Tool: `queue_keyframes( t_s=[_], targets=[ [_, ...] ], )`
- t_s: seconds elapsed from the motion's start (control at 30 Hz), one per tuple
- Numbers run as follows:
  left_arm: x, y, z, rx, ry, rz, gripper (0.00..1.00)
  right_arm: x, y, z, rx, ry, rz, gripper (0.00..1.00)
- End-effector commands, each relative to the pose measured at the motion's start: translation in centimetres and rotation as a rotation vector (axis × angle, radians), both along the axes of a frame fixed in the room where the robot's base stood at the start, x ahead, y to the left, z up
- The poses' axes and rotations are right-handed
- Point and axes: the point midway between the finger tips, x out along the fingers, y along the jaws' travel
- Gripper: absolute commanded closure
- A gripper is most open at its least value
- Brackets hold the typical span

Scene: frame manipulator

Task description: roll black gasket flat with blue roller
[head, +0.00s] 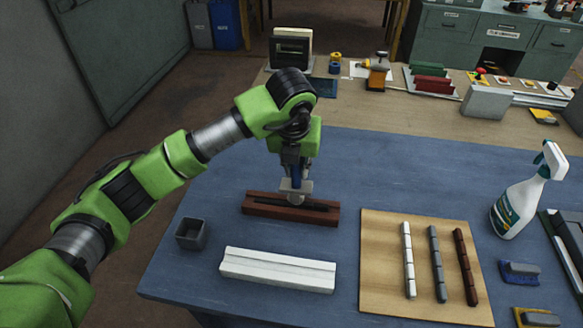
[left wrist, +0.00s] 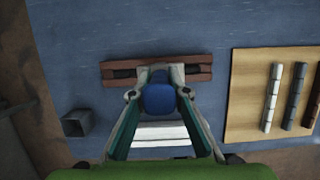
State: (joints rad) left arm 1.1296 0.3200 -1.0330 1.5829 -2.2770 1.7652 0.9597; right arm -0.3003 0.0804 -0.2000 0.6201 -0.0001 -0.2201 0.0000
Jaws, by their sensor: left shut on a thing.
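My left gripper (head: 294,184) is shut on the blue roller, over the middle of a brown frame piece (head: 262,210). The blue roller's handle (left wrist: 159,98) shows between the fingers in the left wrist view. The black gasket (head: 318,206) lies along the groove of the brown piece, with its middle hidden by the gripper and roller. Whether the roller touches the gasket I cannot tell. In the left wrist view the brown piece (left wrist: 198,73) shows on both sides of the gripper (left wrist: 160,72). My right gripper is not in view.
A white frame piece (head: 277,270) lies in front of the brown one. A small grey box (head: 191,234) stands to the left. A wooden board (head: 383,285) holds white, grey and brown strips. A spray bottle (head: 520,200) and brushes (head: 520,272) are at the right.

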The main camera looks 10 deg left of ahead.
Motion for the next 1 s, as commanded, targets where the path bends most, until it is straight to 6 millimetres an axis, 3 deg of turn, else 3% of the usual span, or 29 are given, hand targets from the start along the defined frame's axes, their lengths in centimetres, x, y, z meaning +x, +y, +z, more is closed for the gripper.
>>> queue_keyframes(
  t_s=[1.0],
  targets=[
    [-0.6,-4.9,-0.4,0.005,0.010,-0.003,1.00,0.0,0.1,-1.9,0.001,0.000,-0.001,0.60]
  ],
)
